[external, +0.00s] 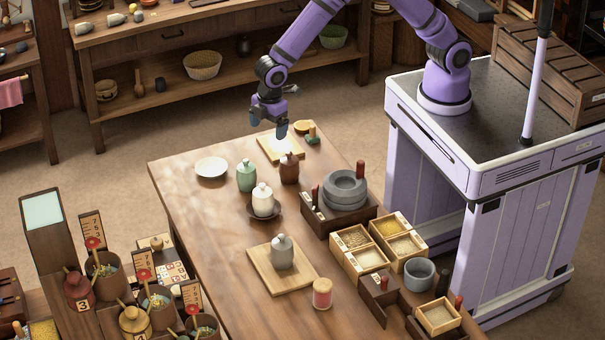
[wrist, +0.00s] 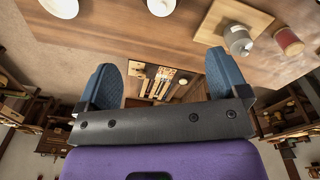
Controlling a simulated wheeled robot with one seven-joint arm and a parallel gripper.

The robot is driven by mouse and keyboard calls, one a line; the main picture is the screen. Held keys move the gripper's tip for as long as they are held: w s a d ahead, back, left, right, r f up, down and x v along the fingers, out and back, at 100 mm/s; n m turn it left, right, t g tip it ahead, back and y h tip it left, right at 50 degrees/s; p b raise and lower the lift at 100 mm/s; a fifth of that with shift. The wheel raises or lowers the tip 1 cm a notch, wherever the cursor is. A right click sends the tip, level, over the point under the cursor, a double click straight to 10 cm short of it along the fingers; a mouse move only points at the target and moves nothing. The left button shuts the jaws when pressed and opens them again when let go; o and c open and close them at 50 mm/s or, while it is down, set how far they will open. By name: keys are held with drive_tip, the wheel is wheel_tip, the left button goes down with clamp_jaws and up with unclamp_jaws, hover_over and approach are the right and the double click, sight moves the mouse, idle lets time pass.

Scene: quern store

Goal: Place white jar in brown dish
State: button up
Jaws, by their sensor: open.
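The white jar (external: 263,198) is upright in the brown dish (external: 276,212), a dark saucer on the wooden table, in the external view. The jar's base hides the middle of the dish. My gripper (external: 269,129) is apart from both, raised over the far end of the table. In the wrist view my gripper (wrist: 162,75) shows two blue fingers spread wide with nothing held between them. I cannot surely pick out the white jar or the dish in the wrist view.
A green jar (external: 246,176), a brown jar (external: 289,168) and a white plate (external: 211,167) stand near the dish. A grey jar (external: 282,252) stands on a board. A stone quern (external: 345,190) and grain boxes line the right edge. The table's left side is clear.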

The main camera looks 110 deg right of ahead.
drive_tip(key=s+d+r+m+t, duration=0.2)
drive_tip(key=s+d+r+m, duration=0.1)
drive_tip(key=s+r, duration=1.95)
drive_tip(key=s+r+m+t, duration=0.1)
drive_tip(key=s, duration=1)
drive_tip(key=s+d+r+m+t, duration=0.1)
drive_tip(key=s+r, duration=0.1)
drive_tip(key=s, duration=0.9)
drive_tip(key=shift+s+r, duration=0.15)
drive_tip(key=shift+r, duration=0.15)
